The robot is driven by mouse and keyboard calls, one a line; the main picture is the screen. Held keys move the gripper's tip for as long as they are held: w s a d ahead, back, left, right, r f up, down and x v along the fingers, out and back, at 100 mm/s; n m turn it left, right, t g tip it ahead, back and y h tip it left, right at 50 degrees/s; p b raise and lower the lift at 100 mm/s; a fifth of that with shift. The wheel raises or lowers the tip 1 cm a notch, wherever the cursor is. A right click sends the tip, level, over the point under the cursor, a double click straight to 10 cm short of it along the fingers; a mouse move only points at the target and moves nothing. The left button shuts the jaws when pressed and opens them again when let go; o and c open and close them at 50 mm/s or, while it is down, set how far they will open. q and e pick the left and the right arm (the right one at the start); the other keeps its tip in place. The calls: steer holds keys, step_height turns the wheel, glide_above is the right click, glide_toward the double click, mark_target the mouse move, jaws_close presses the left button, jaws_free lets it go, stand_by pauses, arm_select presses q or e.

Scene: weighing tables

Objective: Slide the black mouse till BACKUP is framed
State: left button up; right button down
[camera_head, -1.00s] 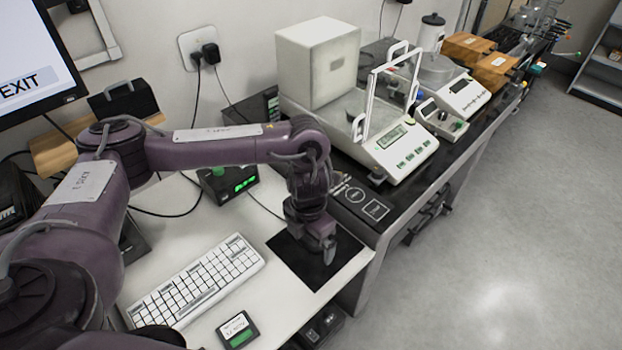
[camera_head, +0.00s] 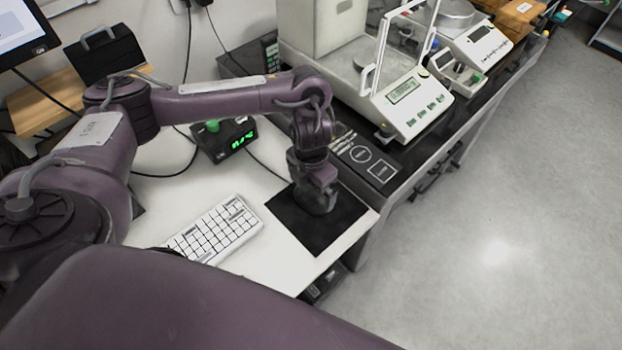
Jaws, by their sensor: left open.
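The black mouse cannot be made out; a thin dark cable runs over the table to my left gripper (camera_head: 318,205). That gripper points down over the black mouse pad (camera_head: 337,227). Its wrist hides its fingertips and whatever is beneath them, so contact with a mouse cannot be told. The monitor (camera_head: 25,32) is cut off at the top left; only a sliver of its light screen shows, and BACKUP cannot be read there. My right gripper is out of view.
A white keyboard (camera_head: 216,231) lies left of the pad. A balance (camera_head: 410,112) stands on the dark bench at right. A purple arm link of mine crosses the bottom foreground.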

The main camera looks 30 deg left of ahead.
mark_target(310, 195)
arm_select(q)
step_height(310, 195, down, 3)
steer(key=shift+r+b, duration=0.15)
steer(key=shift+b, duration=0.2)
steer(key=shift+f, duration=0.35)
steer(key=c, duration=0.8)
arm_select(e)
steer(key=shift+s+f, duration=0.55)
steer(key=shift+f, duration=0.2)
arm_select(q)
steer(key=shift+s, duration=0.15)
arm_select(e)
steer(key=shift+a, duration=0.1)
